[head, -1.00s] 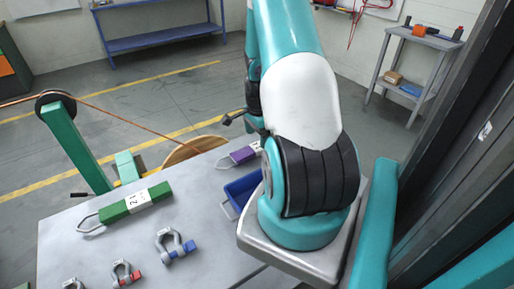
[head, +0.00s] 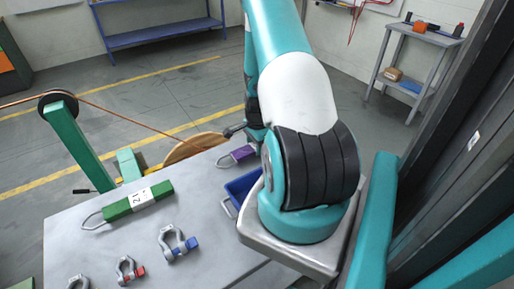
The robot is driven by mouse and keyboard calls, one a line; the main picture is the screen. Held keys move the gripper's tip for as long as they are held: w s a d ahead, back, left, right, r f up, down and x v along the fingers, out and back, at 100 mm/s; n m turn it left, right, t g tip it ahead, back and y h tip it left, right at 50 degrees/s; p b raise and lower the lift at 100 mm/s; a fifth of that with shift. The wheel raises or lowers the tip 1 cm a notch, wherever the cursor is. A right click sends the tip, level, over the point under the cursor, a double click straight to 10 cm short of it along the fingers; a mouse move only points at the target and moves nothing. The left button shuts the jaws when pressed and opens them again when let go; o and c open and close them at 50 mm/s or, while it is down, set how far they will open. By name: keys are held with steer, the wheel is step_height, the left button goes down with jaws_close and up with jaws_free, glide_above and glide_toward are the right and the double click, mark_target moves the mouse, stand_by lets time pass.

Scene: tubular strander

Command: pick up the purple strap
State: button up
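The purple strap (head: 243,152) lies at the far edge of the grey table, with a pale loop at its left end. My arm stands in front of its right side and may hide part of it. My gripper (head: 231,131) is a small dark shape just above and behind the strap, partly hidden by my arm. A small gap seems to show between them. I cannot tell whether its fingers are open or shut.
A blue bin (head: 240,188) stands close in front of the strap. A green strap (head: 138,201) and several shackles (head: 178,243) lie on the grey table (head: 95,245). A wooden reel (head: 192,148) and a green post (head: 80,148) stand behind it.

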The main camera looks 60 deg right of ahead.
steer(key=shift+c, duration=1.3)
steer(key=shift+r, duration=0.1)
step_height(320, 180, up, 20)
steer(key=b, duration=0.2)
steer(key=shift+b, duration=0.4)
